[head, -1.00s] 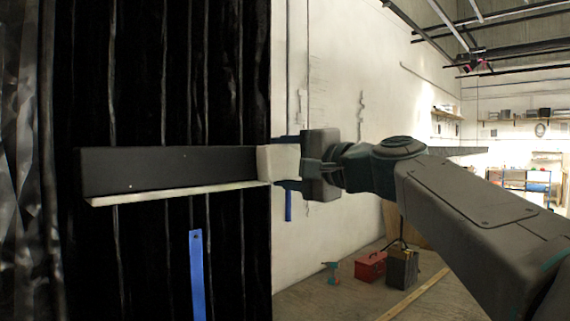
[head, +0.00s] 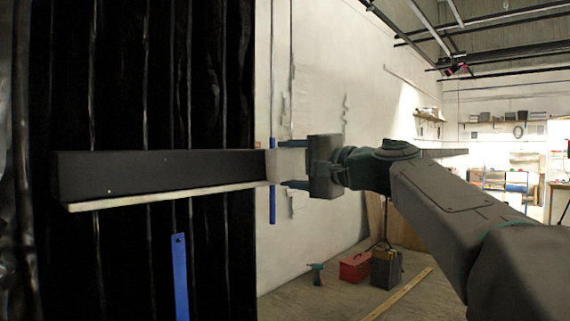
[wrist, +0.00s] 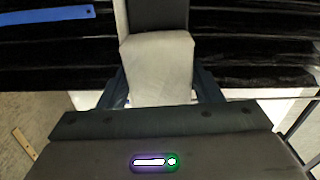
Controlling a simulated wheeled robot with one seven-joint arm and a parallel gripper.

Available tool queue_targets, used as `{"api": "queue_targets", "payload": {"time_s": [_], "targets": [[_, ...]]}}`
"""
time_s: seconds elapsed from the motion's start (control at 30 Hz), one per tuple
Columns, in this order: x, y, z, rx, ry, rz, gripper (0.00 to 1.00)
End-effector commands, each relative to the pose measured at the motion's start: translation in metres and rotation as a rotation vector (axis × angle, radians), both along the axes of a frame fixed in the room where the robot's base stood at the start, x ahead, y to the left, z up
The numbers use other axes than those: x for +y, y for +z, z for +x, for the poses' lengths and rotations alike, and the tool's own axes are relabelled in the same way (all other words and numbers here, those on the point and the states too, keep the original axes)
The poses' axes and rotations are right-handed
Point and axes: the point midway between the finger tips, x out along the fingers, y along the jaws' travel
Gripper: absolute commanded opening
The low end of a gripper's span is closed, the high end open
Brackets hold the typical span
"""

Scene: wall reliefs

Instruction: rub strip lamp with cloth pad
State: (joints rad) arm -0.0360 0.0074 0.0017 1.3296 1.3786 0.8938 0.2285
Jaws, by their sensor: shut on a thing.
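The strip lamp (head: 160,172) is a long black bar with a pale strip along its lower edge, lying level across the dark ribbed wall panel. My gripper (head: 285,165) is at the lamp's right end, shut on the cloth pad (head: 273,166), a pale block. In the wrist view the pad (wrist: 158,70) sits between the fingers, with the dark lamp (wrist: 157,14) just beyond it. The pad overlaps the lamp's end in view; I cannot tell whether they touch.
A blue strip (head: 180,275) with a hole hangs on the panel below the lamp. Another thin blue strip (head: 272,206) is behind my gripper. A red toolbox (head: 355,267), a dark case (head: 386,267) and a drill (head: 316,274) stand on the floor at the right.

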Motion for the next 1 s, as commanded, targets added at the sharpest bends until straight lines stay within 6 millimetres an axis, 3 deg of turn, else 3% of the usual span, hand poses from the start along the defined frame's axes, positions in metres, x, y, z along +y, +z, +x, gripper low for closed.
{"api": "queue_targets", "payload": {"time_s": [0.37, 1.0], "targets": [[-0.003, -0.001, 0.001, 0.000, -0.001, 0.000, 0.40], [-0.048, -0.001, -0.034, -0.001, -0.001, 0.001, 0.40]]}}
